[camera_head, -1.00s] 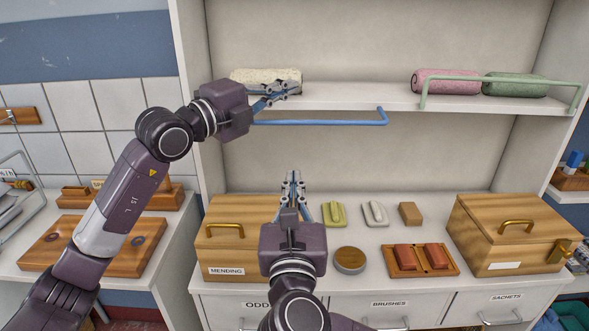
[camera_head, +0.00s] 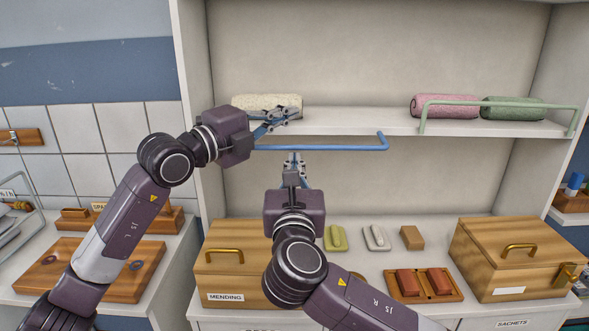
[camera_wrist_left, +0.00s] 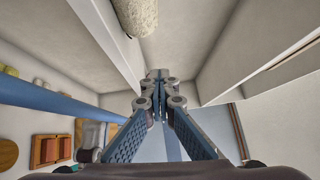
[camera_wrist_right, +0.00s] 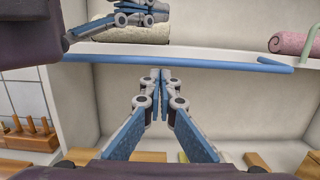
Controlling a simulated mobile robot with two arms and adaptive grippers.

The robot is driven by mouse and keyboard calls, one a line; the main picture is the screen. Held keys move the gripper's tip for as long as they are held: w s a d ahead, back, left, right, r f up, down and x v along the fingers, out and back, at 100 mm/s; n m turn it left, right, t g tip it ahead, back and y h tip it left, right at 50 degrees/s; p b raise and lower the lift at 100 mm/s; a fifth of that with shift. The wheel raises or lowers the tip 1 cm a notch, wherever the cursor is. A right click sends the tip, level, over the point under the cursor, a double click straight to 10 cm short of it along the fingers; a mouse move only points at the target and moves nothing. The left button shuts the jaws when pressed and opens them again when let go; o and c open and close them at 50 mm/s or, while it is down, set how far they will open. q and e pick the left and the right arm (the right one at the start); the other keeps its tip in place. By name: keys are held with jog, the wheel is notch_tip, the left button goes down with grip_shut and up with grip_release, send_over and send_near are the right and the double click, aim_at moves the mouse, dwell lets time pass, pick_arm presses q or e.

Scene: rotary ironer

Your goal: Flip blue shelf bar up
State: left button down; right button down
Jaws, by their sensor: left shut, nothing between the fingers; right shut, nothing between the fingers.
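The blue shelf bar (camera_head: 325,149) hangs folded down just below the front edge of the upper shelf, with its bent end at the right. It crosses the right wrist view (camera_wrist_right: 190,64) and shows at the left of the left wrist view (camera_wrist_left: 45,98). My left gripper (camera_head: 292,113) is shut and empty at the shelf front, beside the cream rolled towel (camera_head: 262,102). It hides the bar's left end in the head view. My right gripper (camera_head: 295,160) is shut and empty, pointing up, with its tips close to the bar; I cannot tell whether they touch.
The upper shelf (camera_head: 360,122) also holds a pink roll (camera_head: 445,106) and a green roll (camera_head: 512,108) behind a raised green bar (camera_head: 500,104). Below stand a mending box (camera_head: 225,270), soaps, brushes and another wooden box (camera_head: 510,255).

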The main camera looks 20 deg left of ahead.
jog(key=shift+r, duration=0.75)
pick_arm(q)
jog(key=c, duration=2.6)
grip_release()
jog(key=o, duration=0.5)
